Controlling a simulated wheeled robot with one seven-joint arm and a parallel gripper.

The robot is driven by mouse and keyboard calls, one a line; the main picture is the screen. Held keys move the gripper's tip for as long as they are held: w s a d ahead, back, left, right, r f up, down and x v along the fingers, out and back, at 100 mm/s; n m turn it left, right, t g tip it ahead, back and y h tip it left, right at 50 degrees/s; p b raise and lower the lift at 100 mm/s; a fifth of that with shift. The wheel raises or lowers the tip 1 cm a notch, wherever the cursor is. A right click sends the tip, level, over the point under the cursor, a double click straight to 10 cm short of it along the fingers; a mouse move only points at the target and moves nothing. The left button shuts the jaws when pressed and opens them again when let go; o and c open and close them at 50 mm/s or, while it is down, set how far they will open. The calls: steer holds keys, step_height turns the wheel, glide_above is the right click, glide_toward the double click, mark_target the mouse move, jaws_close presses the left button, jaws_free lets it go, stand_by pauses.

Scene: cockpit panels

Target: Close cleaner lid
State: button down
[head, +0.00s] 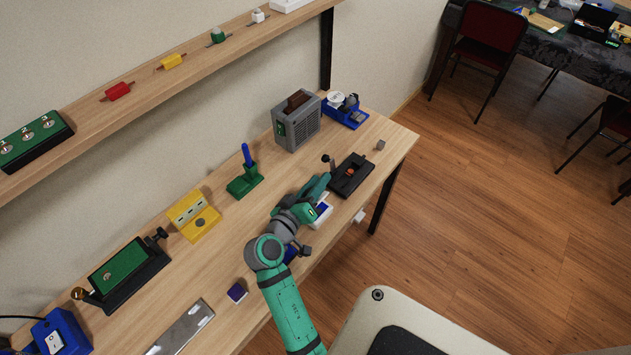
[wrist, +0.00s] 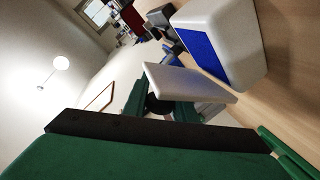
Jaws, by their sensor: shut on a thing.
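The cleaner (head: 320,213) is a small white box with a blue part, near the front edge of the workbench, partly hidden behind my arm in the head view. In the wrist view the cleaner body (wrist: 225,45) is large at the upper right, white with a blue face. Its lid (wrist: 190,82) is a flat white plate, raised and tilted beside the body. My gripper (wrist: 163,106) is shut on the lid; its far finger is partly hidden behind the plate. In the head view my gripper (head: 321,187) is above the cleaner, with its fingertips hard to make out.
A black fixture with a lever (head: 351,175) stands just right of the cleaner. A grey toaster-like box (head: 297,121) and a green stand with a blue tool (head: 246,178) are behind. A yellow block (head: 193,216) is to the left. A shelf (head: 130,97) runs above the bench.

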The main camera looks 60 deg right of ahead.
steer(key=shift+s, duration=0.15)
steer(key=c, duration=1.5)
jaws_free()
steer(key=shift+o, duration=0.2)
steer(key=a+r, duration=0.2)
steer(key=a, duration=0.8)
steer(key=shift+s+a, duration=0.3)
